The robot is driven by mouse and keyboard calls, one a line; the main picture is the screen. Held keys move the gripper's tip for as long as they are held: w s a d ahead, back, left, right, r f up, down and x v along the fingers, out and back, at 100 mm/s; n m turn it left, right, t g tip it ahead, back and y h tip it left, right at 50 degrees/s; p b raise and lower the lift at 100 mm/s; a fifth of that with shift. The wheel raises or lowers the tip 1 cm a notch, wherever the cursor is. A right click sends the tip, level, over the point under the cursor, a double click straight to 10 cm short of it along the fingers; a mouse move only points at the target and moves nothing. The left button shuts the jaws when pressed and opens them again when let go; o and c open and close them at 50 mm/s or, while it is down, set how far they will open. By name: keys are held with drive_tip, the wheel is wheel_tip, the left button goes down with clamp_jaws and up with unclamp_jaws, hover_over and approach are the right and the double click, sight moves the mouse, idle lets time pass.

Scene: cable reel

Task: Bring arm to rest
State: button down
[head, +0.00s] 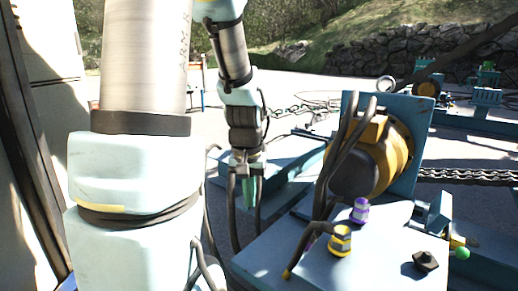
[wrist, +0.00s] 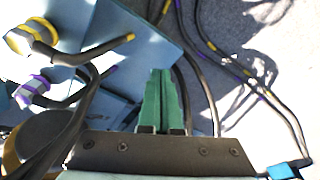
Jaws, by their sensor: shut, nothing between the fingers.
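My arm shows at the left and centre of the head view, bent with its forearm hanging down. My gripper (head: 251,190) points down beside the blue machine bench. In the wrist view my gripper (wrist: 160,98) shows its green fingers together, with nothing between them. Black cables hang close to the gripper on both sides in the head view. In the wrist view, cables pass behind and to the right of the fingers.
The blue bench (head: 300,252) carries a yellow and black reel motor (head: 375,155), a purple plug (head: 360,210), a yellow plug (head: 340,241) and a black knob (head: 426,262). A chain (head: 470,176) runs right. A stone wall (head: 450,62) stands behind open pavement.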

drive_tip(key=s+a, duration=0.4)
drive_tip(key=s, duration=0.1)
wheel_tip(320, 180, up, 30)
drive_tip(key=s+p, duration=0.1)
drive_tip(key=p, duration=2.9)
drive_tip(key=shift+a+f+n, duration=0.15)
drive_tip(key=shift+a+n, duration=0.05)
drive_tip(key=shift+n, duration=0.1)
drive_tip(key=shift+s, duration=0.2)
